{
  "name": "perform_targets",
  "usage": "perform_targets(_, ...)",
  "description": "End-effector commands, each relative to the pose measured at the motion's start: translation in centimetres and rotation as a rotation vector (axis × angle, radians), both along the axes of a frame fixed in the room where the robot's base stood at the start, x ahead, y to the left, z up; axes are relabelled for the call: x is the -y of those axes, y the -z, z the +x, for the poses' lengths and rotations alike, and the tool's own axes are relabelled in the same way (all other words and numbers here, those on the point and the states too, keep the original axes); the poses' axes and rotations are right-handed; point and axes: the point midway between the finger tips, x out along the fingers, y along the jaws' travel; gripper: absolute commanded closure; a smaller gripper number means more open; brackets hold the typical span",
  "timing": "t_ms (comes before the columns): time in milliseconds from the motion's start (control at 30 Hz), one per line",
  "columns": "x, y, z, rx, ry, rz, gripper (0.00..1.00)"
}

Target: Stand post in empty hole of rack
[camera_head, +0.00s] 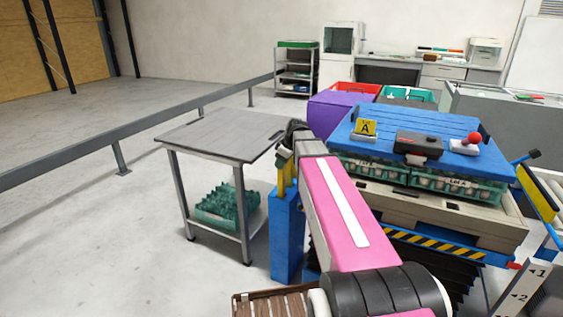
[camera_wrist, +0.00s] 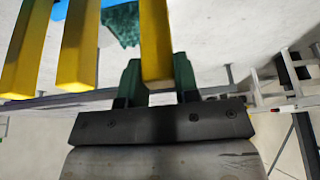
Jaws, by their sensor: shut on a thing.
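My gripper (camera_wrist: 157,78) is shut on a yellow post (camera_wrist: 155,40), which lies between its two green fingers in the wrist view. Two more yellow posts (camera_wrist: 78,45) (camera_wrist: 28,45) stand side by side to its left, apart from the fingers. A bit of blue rack (camera_wrist: 58,12) shows at the top of that view. In the head view the tall blue rack (camera_head: 286,238) stands below my gripper, with yellow (camera_head: 284,183) showing above it. My arm hides part of the rack there. The rack's holes and the held post's far end are out of sight.
A grey table (camera_head: 215,132) stands left of the rack, with a green egg tray (camera_head: 222,206) on its lower shelf. On the right, a lift with a blue top board (camera_head: 415,135) carries egg trays. A long rail (camera_head: 130,130) crosses the floor at left.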

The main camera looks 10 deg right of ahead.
Motion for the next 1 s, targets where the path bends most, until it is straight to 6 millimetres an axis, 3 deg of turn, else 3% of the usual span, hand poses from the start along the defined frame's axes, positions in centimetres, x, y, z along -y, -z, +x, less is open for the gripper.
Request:
perform_targets(433,0.0,0.4,0.0,0.0,0.0,0.0,1.0)
perform_targets(467,0.0,0.4,0.0,0.0,0.0,0.0,0.61)
perform_targets(500,0.0,0.4,0.0,0.0,0.0,0.0,0.48)
perform_targets(533,0.0,0.4,0.0,0.0,0.0,0.0,0.41)
perform_targets(833,0.0,0.3,0.0,0.0,0.0,0.0,0.41)
perform_targets(1000,0.4,-0.8,-0.3,0.0,0.0,0.0,0.41)
